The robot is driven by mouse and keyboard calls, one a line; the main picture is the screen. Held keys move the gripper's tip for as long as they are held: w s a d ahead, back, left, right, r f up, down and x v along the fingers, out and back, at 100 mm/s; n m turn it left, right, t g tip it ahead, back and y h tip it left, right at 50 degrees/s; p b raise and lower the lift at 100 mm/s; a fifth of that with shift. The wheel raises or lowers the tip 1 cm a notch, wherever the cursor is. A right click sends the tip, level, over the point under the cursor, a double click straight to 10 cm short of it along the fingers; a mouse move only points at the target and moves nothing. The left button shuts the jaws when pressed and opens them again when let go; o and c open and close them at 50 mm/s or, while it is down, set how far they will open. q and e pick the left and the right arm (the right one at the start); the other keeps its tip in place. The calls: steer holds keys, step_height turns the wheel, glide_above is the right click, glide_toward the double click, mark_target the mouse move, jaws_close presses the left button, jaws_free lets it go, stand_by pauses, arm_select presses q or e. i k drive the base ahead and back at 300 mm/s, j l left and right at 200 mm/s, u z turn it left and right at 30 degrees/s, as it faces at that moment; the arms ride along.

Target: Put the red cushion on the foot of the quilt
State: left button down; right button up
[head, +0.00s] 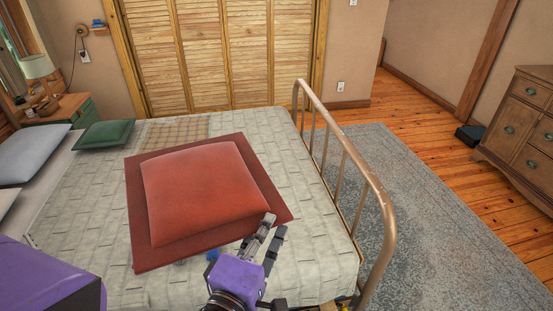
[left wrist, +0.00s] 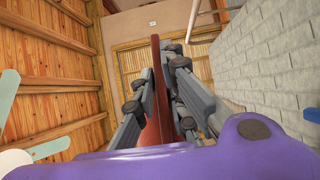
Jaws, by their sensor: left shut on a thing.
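The red cushion (head: 195,190), with a flat darker border, shows over the quilt in the head view. My left gripper (head: 264,238) is shut on its near right border. In the left wrist view the cushion (left wrist: 154,95) is seen edge-on between the fingers of my left gripper (left wrist: 162,75). The pale quilt (head: 290,165) covers the bed, and its foot end is by the metal footboard. The quilt (left wrist: 275,60) also shows in the left wrist view, apart from the cushion, which seems held above it. My right gripper is not in view.
The curved metal footboard (head: 378,205) rises at the bed's right end. A green cushion (head: 105,133) and a pale pillow (head: 33,152) lie at the head end. A plaid blanket (head: 176,132) lies at the far side. A grey rug (head: 430,220) and dresser (head: 522,125) are to the right.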

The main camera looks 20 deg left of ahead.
mark_target(270, 175)
steer(key=i+l, duration=0.2)
steer(key=i, duration=0.2)
steer(key=i+l, duration=0.2)
steer(key=i, duration=0.2)
steer(key=i+l, duration=0.2)
steer(key=i, duration=0.2)
